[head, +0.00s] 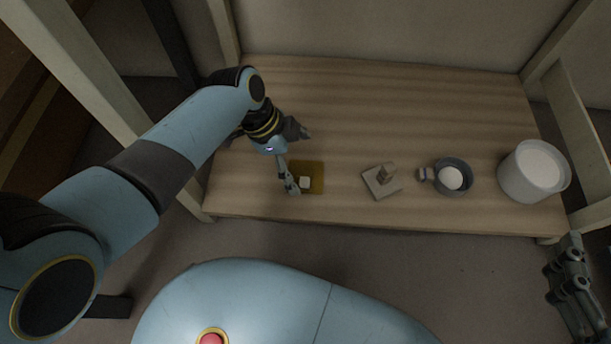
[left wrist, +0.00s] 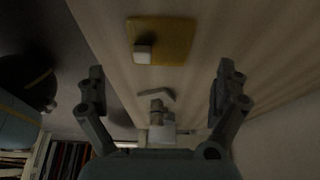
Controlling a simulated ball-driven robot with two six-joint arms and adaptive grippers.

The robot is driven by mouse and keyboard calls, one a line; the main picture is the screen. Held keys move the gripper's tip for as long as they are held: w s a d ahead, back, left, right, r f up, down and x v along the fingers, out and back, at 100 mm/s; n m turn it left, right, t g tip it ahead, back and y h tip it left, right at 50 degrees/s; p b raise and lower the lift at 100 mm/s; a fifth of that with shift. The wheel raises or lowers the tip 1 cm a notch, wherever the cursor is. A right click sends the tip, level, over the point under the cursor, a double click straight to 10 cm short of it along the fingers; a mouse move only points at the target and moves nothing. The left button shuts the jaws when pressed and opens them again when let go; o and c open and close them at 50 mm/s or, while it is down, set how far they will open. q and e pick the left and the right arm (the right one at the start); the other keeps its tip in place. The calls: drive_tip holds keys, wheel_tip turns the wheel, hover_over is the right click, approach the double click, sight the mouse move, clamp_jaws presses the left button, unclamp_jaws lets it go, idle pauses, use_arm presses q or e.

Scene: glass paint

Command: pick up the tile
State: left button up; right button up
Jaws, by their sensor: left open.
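A small white tile-like block (head: 305,183) sits on the lower part of a flat yellow-brown square (head: 314,170) on the table. In the left wrist view the white block (left wrist: 142,54) lies at the near left corner of the yellow square (left wrist: 178,38). My left gripper (head: 299,161) is open and empty, with its fingers spread wide. In the head view one finger reaches down beside the left edge of the square. In the left wrist view the block and square lie beyond the two fingertips (left wrist: 162,84). My right gripper (head: 570,265) is at the lower right, off the table; its jaw opening is unclear.
To the right stand a grey square plate with an upright handle (head: 376,187), a grey handled cup (head: 467,187) with white contents, and a large white pot (head: 519,184). The back of the wooden table (head: 400,100) is clear. Pale posts flank the table.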

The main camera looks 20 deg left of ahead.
sight(309, 176)
use_arm(q)
drive_tip(key=shift+b+x, duration=0.9)
drive_tip(key=shift+x, duration=0.15)
drive_tip(key=shift+b+x, duration=0.8)
drive_tip(key=shift+x, duration=0.2)
use_arm(e)
drive_tip(key=w+r+n+t+y, duration=0.1)
drive_tip(key=w+r+t, duration=0.1)
drive_tip(key=r, duration=0.5)
drive_tip(key=w+a+r+n+t+y, duration=0.1)
drive_tip(key=r+t+y, duration=0.1)
drive_tip(key=r+t, duration=0.3)
drive_tip(key=w+a+r+n+t+y, duration=0.1)
drive_tip(key=w+r+t, duration=0.1)
drive_tip(key=r, duration=0.8)
drive_tip(key=shift+w+a+t+y, duration=0.3)
drive_tip(key=shift+t+y, duration=0.1)
drive_tip(key=shift+t, duration=0.3)
use_arm(q)
drive_tip(key=c, duration=1.4)
use_arm(e)
drive_tip(key=shift+f, duration=0.1)
use_arm(q)
drive_tip(key=shift+c, duration=0.2)
drive_tip(key=shift+r, duration=0.1)
use_arm(e)
drive_tip(key=shift+w, duration=0.1)
